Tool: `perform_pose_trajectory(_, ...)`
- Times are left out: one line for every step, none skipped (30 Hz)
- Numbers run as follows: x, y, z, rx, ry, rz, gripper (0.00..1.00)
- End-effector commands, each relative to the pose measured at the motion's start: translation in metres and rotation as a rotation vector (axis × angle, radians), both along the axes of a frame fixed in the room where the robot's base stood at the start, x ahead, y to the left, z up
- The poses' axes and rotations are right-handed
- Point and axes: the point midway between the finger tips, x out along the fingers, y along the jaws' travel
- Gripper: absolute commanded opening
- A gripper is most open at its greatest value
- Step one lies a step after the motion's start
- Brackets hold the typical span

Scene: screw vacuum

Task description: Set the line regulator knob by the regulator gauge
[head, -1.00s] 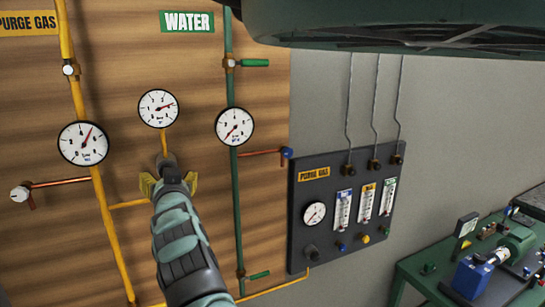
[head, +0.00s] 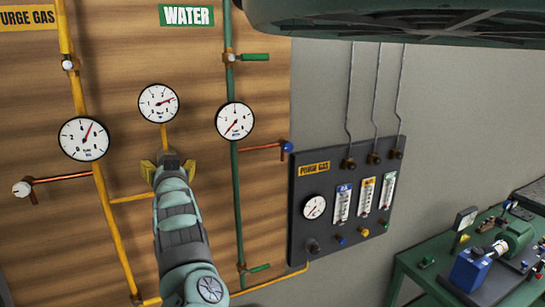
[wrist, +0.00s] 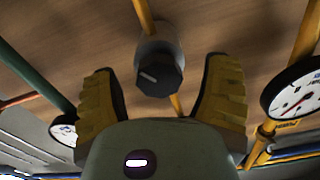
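The regulator gauge (head: 159,103) is the round white dial in the middle of the wooden panel in the head view; its red needle points right and slightly up. The line regulator knob (wrist: 158,75) is a dark round knob with a pale mark in the wrist view. It sits between the two yellow fingers of my gripper (wrist: 160,70), with a visible gap on each side. My gripper (head: 168,169) is open, just below the regulator gauge in the head view, where it largely hides the knob. I cannot tell how deep the knob sits between the fingers.
A gauge (head: 83,138) on the yellow pipe is to the left, and another (head: 234,121) by the green pipe is to the right. A dark purge gas panel (head: 312,225) hangs farther right. A green bench (head: 420,278) with machinery stands at lower right.

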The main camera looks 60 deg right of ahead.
Motion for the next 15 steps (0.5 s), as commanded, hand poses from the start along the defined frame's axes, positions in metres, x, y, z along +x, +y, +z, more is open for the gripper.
perform_pose_trajectory(0.0003,0.0003,0.0000,0.000,0.000,0.001,0.69)
perform_pose_trajectory(0.0002,0.0003,-0.0001,0.000,0.000,0.001,0.66)
perform_pose_trajectory(0.0001,0.0002,-0.0001,0.000,0.000,0.000,0.62)
perform_pose_trajectory(0.0001,0.0002,-0.0001,0.000,0.000,0.000,0.59)
perform_pose_trajectory(0.0001,0.0002,-0.0001,0.000,0.000,0.000,0.56)
perform_pose_trajectory(0.0001,0.0001,-0.0001,0.000,0.000,0.000,0.52)
perform_pose_trajectory(0.0001,0.0001,-0.0001,0.000,0.000,0.000,0.49)
perform_pose_trajectory(0.0000,0.0001,-0.0001,0.000,0.000,0.000,0.46)
perform_pose_trajectory(-0.0001,0.0001,-0.0001,0.000,0.000,0.000,0.41)
perform_pose_trajectory(-0.0001,0.0000,-0.0001,0.000,0.000,0.000,0.38)
perform_pose_trajectory(-0.0001,0.0000,-0.0001,0.000,0.000,0.000,0.35)
perform_pose_trajectory(-0.0001,0.0000,-0.0001,0.000,0.000,0.000,0.31)
perform_pose_trajectory(-0.0001,0.0000,0.0000,0.000,0.000,0.000,0.28)
perform_pose_trajectory(-0.0001,0.0000,0.0000,0.000,0.000,0.000,0.25)
perform_pose_trajectory(-0.0003,-0.0001,0.0000,0.001,-0.001,0.000,0.21)
